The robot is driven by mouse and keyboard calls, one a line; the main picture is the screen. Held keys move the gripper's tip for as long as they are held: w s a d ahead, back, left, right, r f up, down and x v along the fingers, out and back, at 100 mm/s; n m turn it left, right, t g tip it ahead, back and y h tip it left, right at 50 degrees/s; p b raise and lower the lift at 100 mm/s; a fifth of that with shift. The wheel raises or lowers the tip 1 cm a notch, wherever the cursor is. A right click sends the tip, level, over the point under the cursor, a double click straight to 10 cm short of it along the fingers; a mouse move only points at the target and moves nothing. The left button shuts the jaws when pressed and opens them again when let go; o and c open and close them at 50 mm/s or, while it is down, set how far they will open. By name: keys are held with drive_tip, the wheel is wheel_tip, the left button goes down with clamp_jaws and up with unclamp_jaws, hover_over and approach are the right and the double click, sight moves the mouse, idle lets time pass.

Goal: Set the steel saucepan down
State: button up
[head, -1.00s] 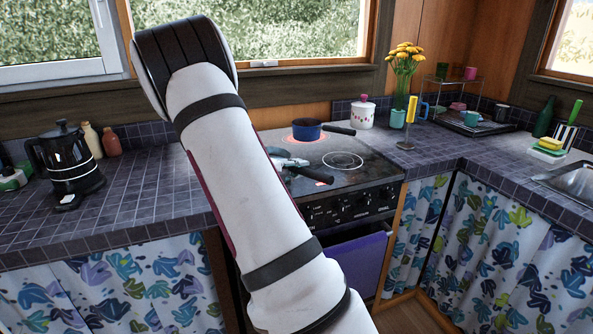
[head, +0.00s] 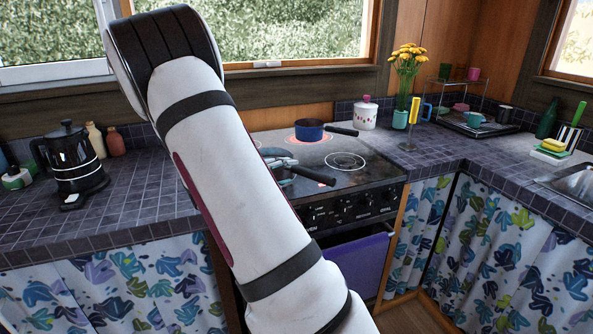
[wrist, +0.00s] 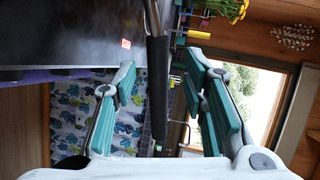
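The steel saucepan is mostly hidden behind my arm in the head view; its dark handle (head: 314,175) sticks out to the right over the front of the stove. In the wrist view the dark handle (wrist: 157,90) runs between the two teal fingers of my gripper (wrist: 160,62), with a gap on each side and a strip of steel above it. My gripper is open around the handle. In the head view it shows partly beside my arm (head: 278,160). The pan's base is hidden, so I cannot tell whether it touches the stove.
The stove (head: 372,180) has a blue pot (head: 309,130) on a glowing back burner and a bare ringed burner (head: 345,161) at right. A white canister (head: 365,115) and a flower vase (head: 400,119) stand behind. A black kettle (head: 72,158) is on the left counter.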

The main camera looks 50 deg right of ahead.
drive_tip(key=s+v, duration=0.1)
drive_tip(key=v, duration=0.5)
drive_tip(key=s+a+r+m+y, duration=0.35)
drive_tip(key=s+a+m, duration=0.25)
drive_tip(key=m, duration=0.3)
drive_tip(key=s+a+r+m+y, duration=0.2)
drive_tip(key=s+a+m+y, duration=0.2)
drive_tip(key=s+a+m, duration=0.4)
drive_tip(key=s+a+m+t+y, duration=0.2)
drive_tip(key=s+a+m+y, duration=0.2)
drive_tip(key=a+m, duration=0.4)
drive_tip(key=s+a+r+m+t+y, duration=0.1)
drive_tip(key=s+a+m+y, duration=0.3)
drive_tip(key=a+m, duration=0.5)
drive_tip(key=s+m+t, duration=0.1)
drive_tip(key=s, duration=0.1)
drive_tip(key=shift+s+a+r+m+t, duration=0.25)
drive_tip(key=shift+s+r+m+t, duration=0.05)
drive_tip(key=shift+s+m+t, duration=0.1)
